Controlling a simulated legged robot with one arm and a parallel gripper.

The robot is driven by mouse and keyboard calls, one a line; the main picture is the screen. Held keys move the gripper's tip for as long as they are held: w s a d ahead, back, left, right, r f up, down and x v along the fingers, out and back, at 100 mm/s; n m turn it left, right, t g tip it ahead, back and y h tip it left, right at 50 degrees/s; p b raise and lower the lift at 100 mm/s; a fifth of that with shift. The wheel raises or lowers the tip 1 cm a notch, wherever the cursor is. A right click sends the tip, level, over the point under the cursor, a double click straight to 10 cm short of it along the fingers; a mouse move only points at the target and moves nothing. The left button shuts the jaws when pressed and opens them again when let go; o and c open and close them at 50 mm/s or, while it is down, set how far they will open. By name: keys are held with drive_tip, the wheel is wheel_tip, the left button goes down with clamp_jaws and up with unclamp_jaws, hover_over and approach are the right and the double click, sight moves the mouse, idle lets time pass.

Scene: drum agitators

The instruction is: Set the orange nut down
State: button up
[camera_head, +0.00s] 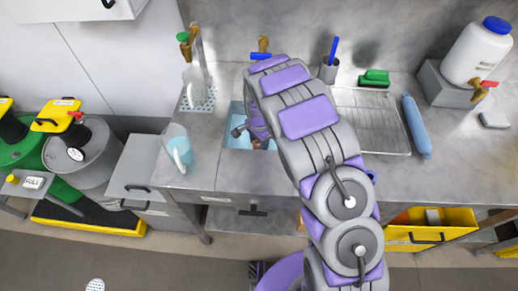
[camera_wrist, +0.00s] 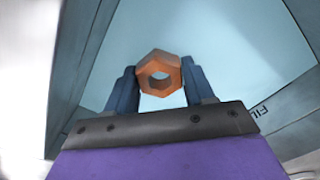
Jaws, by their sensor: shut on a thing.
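The orange nut (camera_wrist: 160,73) is a hexagonal ring with a round hole, seen in the wrist view. My gripper (camera_wrist: 160,80) is shut on it, one dark blue finger on each side. In the wrist view, a pale blue surface with sloping grey walls lies behind the nut. In the head view, my arm reaches over the counter to the light blue sink basin (camera_head: 236,137). My gripper (camera_head: 262,143) is mostly hidden there behind the arm, and the nut is hard to make out.
A clear pitcher (camera_head: 178,148) stands left of the sink on the steel counter (camera_head: 205,168). A wire drying rack (camera_head: 385,128), a blue roll (camera_head: 416,127) and a green brush (camera_head: 374,77) lie to the right. A white jug (camera_head: 477,52) stands at the back right. The front right counter is clear.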

sight(259, 148)
wheel_tip(259, 148, down, 4)
drive_tip(key=shift+f+b, duration=0.1)
drive_tip(key=shift+b, duration=0.35)
drive_tip(key=o, duration=1.3)
